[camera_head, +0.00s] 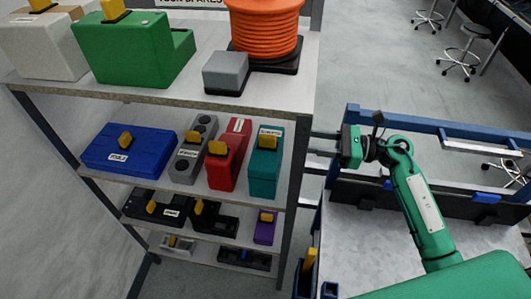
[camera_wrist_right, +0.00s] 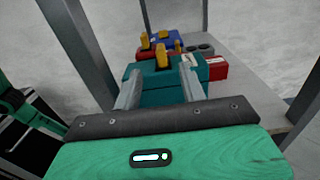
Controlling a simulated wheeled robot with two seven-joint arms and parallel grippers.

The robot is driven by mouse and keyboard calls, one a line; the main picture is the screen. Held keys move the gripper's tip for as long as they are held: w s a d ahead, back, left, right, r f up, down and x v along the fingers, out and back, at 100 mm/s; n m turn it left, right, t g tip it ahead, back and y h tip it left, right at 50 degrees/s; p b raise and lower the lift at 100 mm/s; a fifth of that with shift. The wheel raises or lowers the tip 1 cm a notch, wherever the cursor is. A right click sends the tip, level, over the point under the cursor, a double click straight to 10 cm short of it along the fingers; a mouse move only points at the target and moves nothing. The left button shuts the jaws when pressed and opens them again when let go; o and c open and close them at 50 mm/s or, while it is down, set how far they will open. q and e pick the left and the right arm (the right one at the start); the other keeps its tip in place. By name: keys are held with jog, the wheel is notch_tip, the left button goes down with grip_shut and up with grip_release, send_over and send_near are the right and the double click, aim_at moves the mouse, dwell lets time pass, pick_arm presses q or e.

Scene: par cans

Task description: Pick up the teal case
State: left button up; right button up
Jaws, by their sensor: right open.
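The teal case (camera_head: 263,170) stands at the right end of the middle shelf (camera_head: 170,183), with a yellow handle on top and a white label. My right gripper (camera_head: 318,143) is open just outside the right shelf post, with its fingers pointing left toward the case. In the right wrist view the teal case (camera_wrist_right: 160,95) lies ahead, and the two fingers of my right gripper (camera_wrist_right: 158,90) overlap its near part in the picture. I see no grip on it; whether the fingers touch it is unclear. My left gripper is not in view.
A red case (camera_head: 228,160) stands left of the teal one, then a grey case (camera_head: 191,155) and a blue case (camera_head: 130,150). The upper shelf board (camera_head: 150,95) is above them. The right front post (camera_head: 297,160) stands near my gripper. A blue-framed cart is at right.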

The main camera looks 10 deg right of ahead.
jog(key=p, duration=0.3)
send_near(267, 136)
jog(key=x, duration=0.4)
jog(key=p+x, duration=0.3)
jog(key=x, duration=0.2)
jog(key=shift+w+a, duration=0.1)
jog(key=shift+w+a+f, duration=0.1)
jog(key=shift+a, duration=0.2)
jog(key=shift+f, duration=0.1)
grip_shut()
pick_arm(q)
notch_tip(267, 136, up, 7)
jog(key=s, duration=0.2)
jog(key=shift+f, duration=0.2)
